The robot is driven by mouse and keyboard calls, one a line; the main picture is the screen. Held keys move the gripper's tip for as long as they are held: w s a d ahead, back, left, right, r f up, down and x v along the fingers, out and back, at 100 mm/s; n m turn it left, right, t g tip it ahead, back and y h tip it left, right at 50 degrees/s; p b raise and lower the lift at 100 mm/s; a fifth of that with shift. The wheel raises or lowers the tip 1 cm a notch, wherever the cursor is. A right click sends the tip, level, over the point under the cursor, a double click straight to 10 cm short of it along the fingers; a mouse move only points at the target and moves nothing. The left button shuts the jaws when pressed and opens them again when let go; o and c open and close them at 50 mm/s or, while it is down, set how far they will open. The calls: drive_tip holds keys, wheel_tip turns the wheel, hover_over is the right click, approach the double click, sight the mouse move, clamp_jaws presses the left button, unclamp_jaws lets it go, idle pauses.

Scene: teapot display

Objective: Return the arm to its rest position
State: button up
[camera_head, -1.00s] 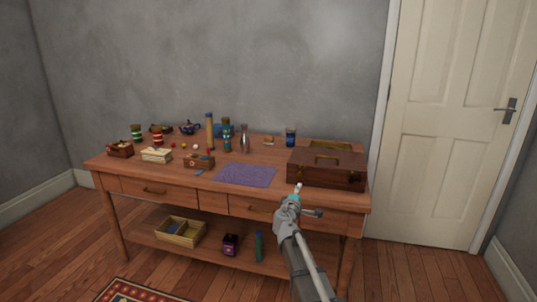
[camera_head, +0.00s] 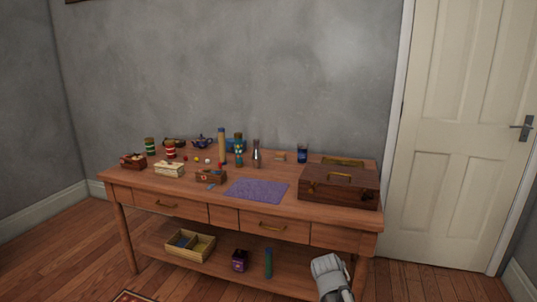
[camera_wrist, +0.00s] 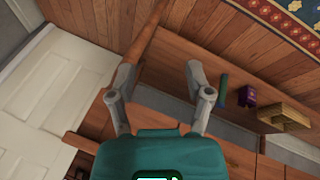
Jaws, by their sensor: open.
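My gripper (camera_wrist: 156,82) shows in the wrist view with its two fingers spread wide and nothing between them. Beyond the fingers are the table's wooden parts and the floor. In the head view only a grey piece of my arm shows at the bottom edge, in front of the table's lower right part. The fingers cannot be made out there. The wooden table (camera_head: 245,208) stands against the grey wall. A dark blue teapot (camera_head: 202,143) sits at its back left, apart from my arm.
A brown wooden case (camera_head: 338,190) stands on the table's right end, beside a purple mat (camera_head: 257,190). The lower shelf holds a divided box (camera_head: 190,245), a purple box (camera_head: 240,261) and a green cylinder (camera_head: 268,263). A white door (camera_head: 450,140) is at the right.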

drive_tip(key=s+a+g+y, duration=0.3)
drive_tip(key=s+a+y, duration=0.1)
drive_tip(key=s, duration=0.4)
wheel_tip(320, 180, up, 28)
drive_tip(key=p, duration=2.9)
drive_tip(key=shift+m, duration=0.4)
drive_tip(key=shift+s+a+f, duration=0.1)
drive_tip(key=shift+f, duration=0.05)
